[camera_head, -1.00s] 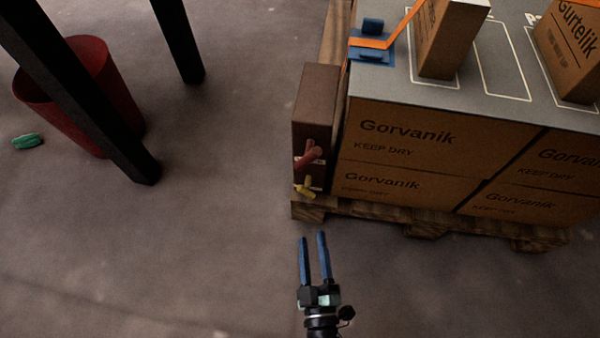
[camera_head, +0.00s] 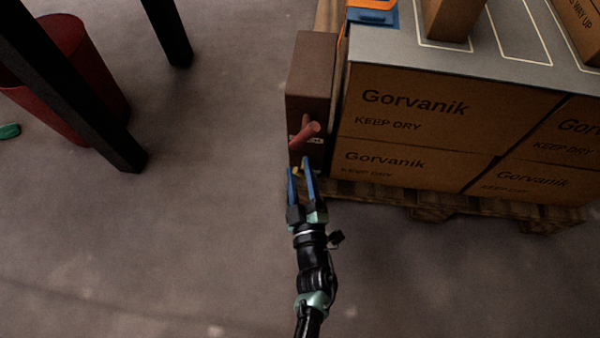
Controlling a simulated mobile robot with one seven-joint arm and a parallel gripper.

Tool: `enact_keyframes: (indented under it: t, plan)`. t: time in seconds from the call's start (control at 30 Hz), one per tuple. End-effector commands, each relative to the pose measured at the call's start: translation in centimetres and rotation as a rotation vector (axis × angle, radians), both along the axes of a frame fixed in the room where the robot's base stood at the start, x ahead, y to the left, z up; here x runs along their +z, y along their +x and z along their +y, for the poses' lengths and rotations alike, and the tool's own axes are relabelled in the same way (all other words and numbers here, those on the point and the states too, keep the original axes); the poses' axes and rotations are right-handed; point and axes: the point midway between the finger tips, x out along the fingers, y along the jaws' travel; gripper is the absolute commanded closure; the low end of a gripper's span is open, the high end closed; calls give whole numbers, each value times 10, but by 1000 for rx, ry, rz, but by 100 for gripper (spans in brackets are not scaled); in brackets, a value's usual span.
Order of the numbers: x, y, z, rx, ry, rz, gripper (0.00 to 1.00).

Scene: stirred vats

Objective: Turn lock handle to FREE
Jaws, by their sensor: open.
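A brown box (camera_head: 311,70) stands upright beside the pallet load, with two handles on its front face. The upper one is a red handle (camera_head: 308,134), slanting up to the right above a small pale label. Below it is a yellow handle (camera_head: 297,170), mostly hidden behind my fingers. Which of the two is the lock handle I cannot tell, and the label is too small to read. My gripper (camera_head: 299,174) is open, its two blue fingers pointing at the yellow handle's spot, below the red handle. Whether a finger touches the yellow handle I cannot tell.
Cartons marked Gorvanik (camera_head: 420,110) sit on a wooden pallet (camera_head: 400,201) just right of the brown box. A dark post (camera_head: 85,105) and a red bin (camera_head: 60,75) stand at the left. The floor between them and the box is clear.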

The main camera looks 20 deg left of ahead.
Motion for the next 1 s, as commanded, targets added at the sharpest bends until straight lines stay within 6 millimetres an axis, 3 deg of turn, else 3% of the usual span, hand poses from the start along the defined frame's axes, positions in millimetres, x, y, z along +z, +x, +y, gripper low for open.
enact_keyframes:
  t: [0.33, 0.63, 1.0]
  plan:
    - [0, 4, 2, -1, 0, 1, 49]
    - [0, 4, 2, -1, 0, 1, 100]
    - [0, 4, 2, -1, -11, -1, 100]
